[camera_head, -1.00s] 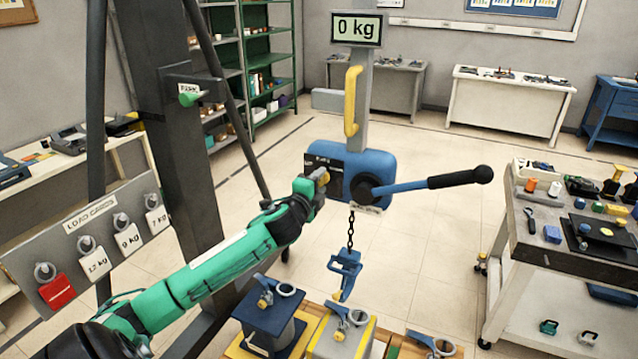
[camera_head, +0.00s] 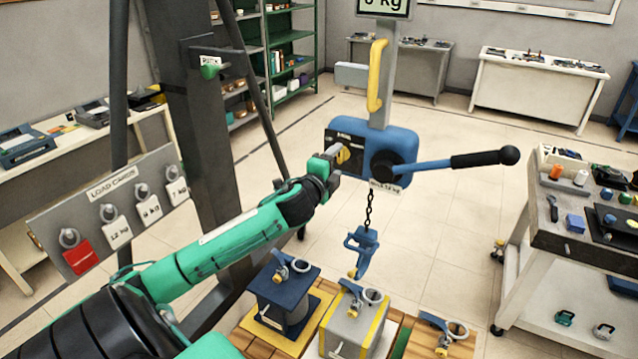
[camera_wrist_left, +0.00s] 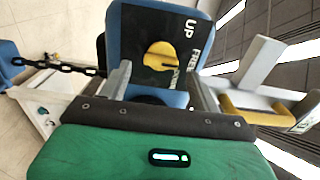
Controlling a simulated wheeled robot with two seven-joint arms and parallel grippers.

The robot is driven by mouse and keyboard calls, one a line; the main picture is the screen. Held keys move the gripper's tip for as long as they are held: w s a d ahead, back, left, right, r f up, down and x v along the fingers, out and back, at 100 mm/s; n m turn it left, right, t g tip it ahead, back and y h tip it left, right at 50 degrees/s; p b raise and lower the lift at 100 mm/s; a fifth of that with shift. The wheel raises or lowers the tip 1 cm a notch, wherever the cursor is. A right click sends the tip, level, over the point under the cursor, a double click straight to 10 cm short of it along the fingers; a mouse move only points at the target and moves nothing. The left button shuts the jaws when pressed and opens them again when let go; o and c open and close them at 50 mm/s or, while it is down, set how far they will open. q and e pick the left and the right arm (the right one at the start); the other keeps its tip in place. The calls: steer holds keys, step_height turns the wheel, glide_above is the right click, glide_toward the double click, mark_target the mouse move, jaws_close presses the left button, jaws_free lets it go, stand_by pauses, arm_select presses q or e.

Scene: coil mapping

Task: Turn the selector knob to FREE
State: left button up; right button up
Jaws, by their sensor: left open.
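The yellow selector knob (camera_wrist_left: 160,54) sits on a dark plate with the words UP, FREE and DOWN, on the blue hoist body (camera_head: 402,143). The exact setting of the knob is hard to read. In the head view the knob (camera_head: 343,155) is partly covered by my left gripper (camera_head: 335,158). My left gripper is open in front of the plate. In the left wrist view its fingers (camera_wrist_left: 160,84) stand to either side, below the knob in the picture, and appear apart from it. My right gripper is out of view.
A lever (camera_head: 450,162) with a black grip sticks out right from the hoist. A chain with a blue hook (camera_head: 360,250) hangs below, above several weights. A yellow handle (camera_head: 377,75) rises above the body. A load card board (camera_head: 110,205) stands left, a cart (camera_head: 560,235) right.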

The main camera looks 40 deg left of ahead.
arm_select(q)
steer(key=b+v, duration=0.3)
steer(key=v, duration=0.8)
steer(key=shift+s+d, duration=0.15)
